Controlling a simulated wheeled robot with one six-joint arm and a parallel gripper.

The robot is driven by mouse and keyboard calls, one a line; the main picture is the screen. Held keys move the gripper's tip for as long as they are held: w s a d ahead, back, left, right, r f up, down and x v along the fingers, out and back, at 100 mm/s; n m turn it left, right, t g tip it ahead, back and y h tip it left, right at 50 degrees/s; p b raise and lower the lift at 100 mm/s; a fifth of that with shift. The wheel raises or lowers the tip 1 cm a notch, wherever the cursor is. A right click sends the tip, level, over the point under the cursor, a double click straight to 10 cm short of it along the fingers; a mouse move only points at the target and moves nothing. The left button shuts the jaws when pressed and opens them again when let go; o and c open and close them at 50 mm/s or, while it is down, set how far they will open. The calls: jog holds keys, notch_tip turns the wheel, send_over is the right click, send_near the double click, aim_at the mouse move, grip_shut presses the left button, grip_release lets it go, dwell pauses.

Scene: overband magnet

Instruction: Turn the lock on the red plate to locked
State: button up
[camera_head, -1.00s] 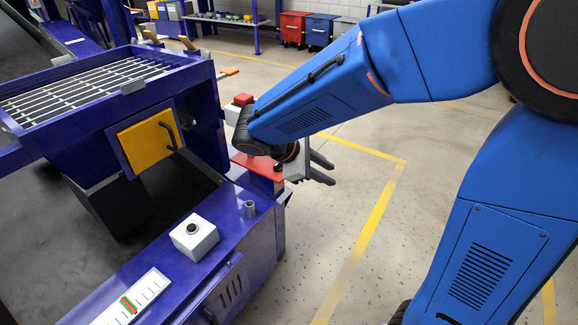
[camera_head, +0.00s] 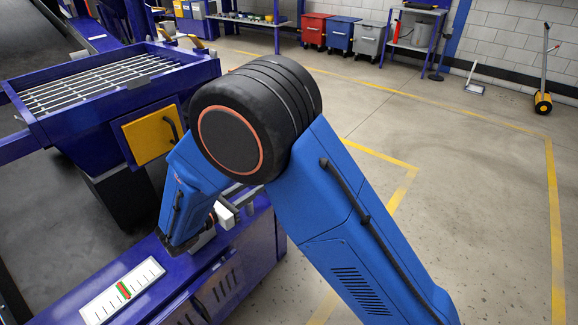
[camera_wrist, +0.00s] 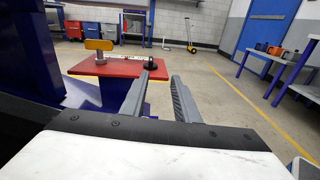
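The red plate (camera_wrist: 118,68) shows in the wrist view, ahead and left of the fingers. On it stand a yellow T-shaped handle (camera_wrist: 99,45) and, at its right end, a small black knob (camera_wrist: 150,63). I cannot tell which of these is the lock, nor its setting. My gripper (camera_wrist: 160,77) is open and empty, its two grey fingers apart. The left fingertip lies just below the black knob in the picture; contact cannot be told. In the head view my blue arm hides the plate, and most of my gripper (camera_head: 226,213) is hidden too.
The purple machine frame (camera_head: 70,285) carries a white scale strip (camera_head: 122,291) with a red-green marker. A yellow panel (camera_head: 150,135) with a black handle is behind my arm. Open floor (camera_head: 480,200) lies to the right; bins (camera_head: 340,38) stand far back.

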jog(key=shift+n+t+y, duration=0.3)
jog(key=shift+n+t, duration=0.3)
jog(key=x, duration=0.5)
jog(key=f+x, duration=0.1)
jog(key=x, duration=0.4)
jog(key=a+x, duration=0.1)
jog(key=x, duration=0.4)
jog(key=shift+w+d+f, duration=0.15)
jog(key=shift+w+f, duration=0.05)
jog(key=shift+w, duration=0.3)
grip_shut()
